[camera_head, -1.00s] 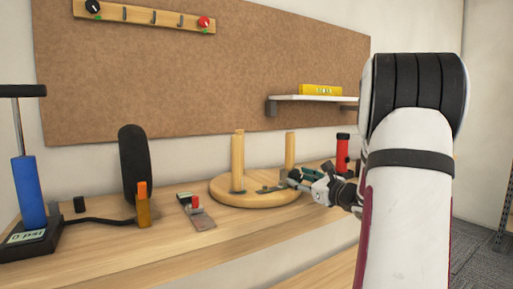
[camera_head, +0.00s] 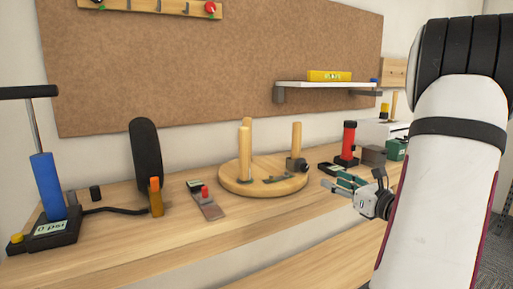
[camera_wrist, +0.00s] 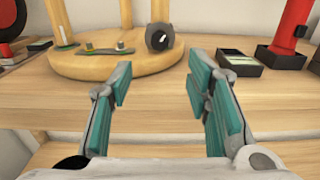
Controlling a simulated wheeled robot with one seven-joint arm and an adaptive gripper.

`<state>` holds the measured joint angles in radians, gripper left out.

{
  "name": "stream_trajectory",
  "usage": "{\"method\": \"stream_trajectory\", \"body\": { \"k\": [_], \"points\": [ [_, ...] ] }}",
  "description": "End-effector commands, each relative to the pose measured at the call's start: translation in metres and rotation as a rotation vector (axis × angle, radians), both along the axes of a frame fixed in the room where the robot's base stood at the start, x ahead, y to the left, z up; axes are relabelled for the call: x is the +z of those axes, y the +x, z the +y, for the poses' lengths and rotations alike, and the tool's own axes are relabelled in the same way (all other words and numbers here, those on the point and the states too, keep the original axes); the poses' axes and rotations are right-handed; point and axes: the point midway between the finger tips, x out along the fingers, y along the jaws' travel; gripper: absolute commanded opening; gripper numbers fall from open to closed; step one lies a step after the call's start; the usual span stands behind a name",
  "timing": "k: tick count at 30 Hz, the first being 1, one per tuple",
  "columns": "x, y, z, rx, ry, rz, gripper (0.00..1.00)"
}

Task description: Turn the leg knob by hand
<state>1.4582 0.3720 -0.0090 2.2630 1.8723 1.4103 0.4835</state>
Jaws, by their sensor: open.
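A round wooden disc (camera_head: 240,184) with upright wooden legs stands on the workbench, like an overturned stool. A dark round knob (camera_head: 298,165) sits low on the right-hand leg (camera_head: 296,138). In the wrist view the knob (camera_wrist: 159,37) faces me, ahead of and above the gap between my fingers. My gripper (camera_head: 340,182) is open, with teal finger pads and nothing between them. It is in front of and to the right of the disc, apart from the knob. It also shows in the wrist view (camera_wrist: 156,78).
A flat metal piece (camera_head: 277,179) lies on the disc. A red cylinder (camera_head: 348,141) and a dark tray (camera_wrist: 262,62) stand to the right. A flat tool (camera_head: 207,205), a black wheel (camera_head: 146,160) and a blue pump (camera_head: 47,186) stand to the left. The bench front is clear.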

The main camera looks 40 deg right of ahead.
Motion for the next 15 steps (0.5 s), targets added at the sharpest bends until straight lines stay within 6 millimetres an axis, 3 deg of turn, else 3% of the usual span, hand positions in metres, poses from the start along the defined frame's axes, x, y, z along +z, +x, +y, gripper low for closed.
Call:
{"method": "stream_trajectory", "body": {
  "k": [3,6,15],
  "points": [
    [0.002,-0.015,0.005,0.004,-0.002,0.007,0.45],
    [0.002,-0.001,0.009,0.044,-0.003,0.078,0.45],
    [0.017,0.014,0.012,0.061,-0.011,0.278,0.45]
  ]
}}
